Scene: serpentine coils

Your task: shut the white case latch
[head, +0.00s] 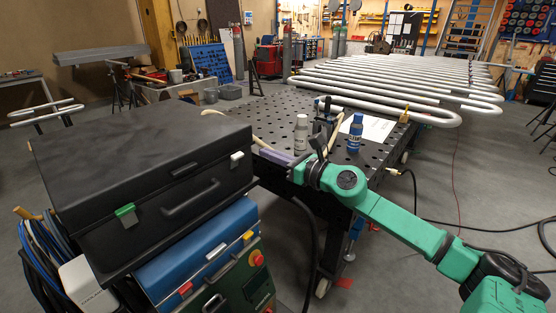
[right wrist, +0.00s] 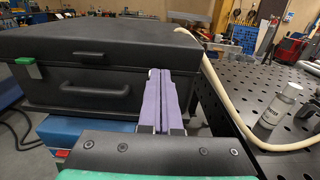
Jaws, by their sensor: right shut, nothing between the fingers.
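The black case (head: 150,165) sits shut on top of a blue machine. Its white latch (head: 237,157) is on the front face near the right corner, just under the lid edge; I cannot tell whether it is fastened. My right gripper (head: 263,153) has its purple fingers together and empty, pointing at the case, a little right of the white latch. In the right wrist view the shut fingers (right wrist: 160,74) overlap the case's right front corner and hide most of the white latch's area. My left gripper is not in view.
A green latch (head: 126,214) and a handle (head: 191,197) are on the same case front. The perforated table (head: 270,115) stands right behind my gripper, with a white bottle (head: 301,134), a blue bottle (head: 355,133) and a beige hose (right wrist: 230,105) near its edge.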

